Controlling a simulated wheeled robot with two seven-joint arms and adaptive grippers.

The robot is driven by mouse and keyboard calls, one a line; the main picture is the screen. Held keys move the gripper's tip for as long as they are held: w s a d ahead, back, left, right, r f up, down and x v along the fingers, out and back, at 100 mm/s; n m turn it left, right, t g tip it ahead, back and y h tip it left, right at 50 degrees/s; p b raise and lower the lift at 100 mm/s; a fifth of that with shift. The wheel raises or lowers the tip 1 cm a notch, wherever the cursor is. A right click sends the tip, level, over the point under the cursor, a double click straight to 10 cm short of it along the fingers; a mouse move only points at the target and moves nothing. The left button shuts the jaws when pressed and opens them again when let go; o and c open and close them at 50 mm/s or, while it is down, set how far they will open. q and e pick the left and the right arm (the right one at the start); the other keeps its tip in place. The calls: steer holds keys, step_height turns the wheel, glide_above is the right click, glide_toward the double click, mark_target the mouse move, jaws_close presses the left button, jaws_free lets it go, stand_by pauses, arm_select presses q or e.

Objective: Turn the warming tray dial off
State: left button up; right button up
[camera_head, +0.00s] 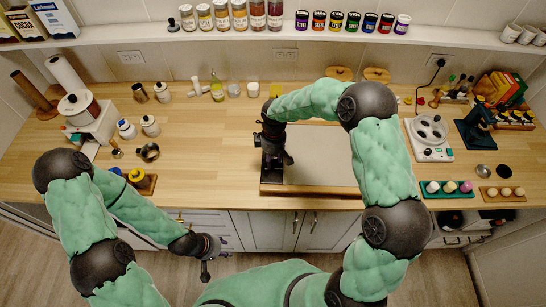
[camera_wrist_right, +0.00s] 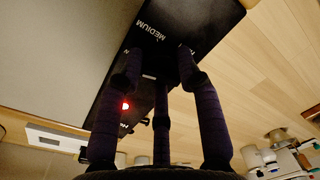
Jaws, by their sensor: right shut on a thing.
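The warming tray (camera_head: 322,170) is a flat grey plate with a wooden edge, lying on the counter. Its black control panel (camera_wrist_right: 200,18) fills the middle of the right wrist view. "MEDIUM" is printed on it, and a red light (camera_wrist_right: 125,106) glows. My right gripper (camera_head: 273,163) is at the tray's left end, with its dark fingers (camera_wrist_right: 157,66) closed around the dial. The dial is mostly hidden by the fingers; a small pale mark shows between them. My left gripper (camera_head: 206,270) hangs in front of the cabinets, away from the tray; its finger opening is unclear.
A white appliance with round wells (camera_head: 430,152) stands right of the tray. A green egg holder (camera_head: 447,189) is near the front right. The counter left of the tray is largely clear.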

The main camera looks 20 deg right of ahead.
steer(key=n, duration=0.3)
steer(key=shift+w+a+r+n+p, duration=0.1)
steer(key=shift+r+n+p, duration=0.05)
steer(key=shift+n+p, duration=0.2)
steer(key=n+p, duration=0.1)
steer(key=n, duration=0.3)
steer(key=shift+a+n+h, duration=0.1)
steer(key=shift+n+h, duration=0.15)
steer(key=shift+h, duration=0.05)
steer(key=n+p, duration=0.1)
steer(key=n, duration=0.4)
steer(key=shift+s+p, duration=0.2)
steer(key=shift+p, duration=0.2)
steer(key=shift+s+f+n+p, duration=0.1)
steer(key=shift+n+p, duration=0.1)
steer(key=shift+n, duration=0.45)
steer(key=shift+f+n+p, duration=0.1)
steer(key=shift+n+p, duration=0.05)
steer(key=shift+n, duration=0.5)
steer(key=shift+s+f, duration=0.1)
steer(key=o, duration=1.1)
steer(key=shift+a, duration=0.15)
steer(key=shift+o, duration=0.2)
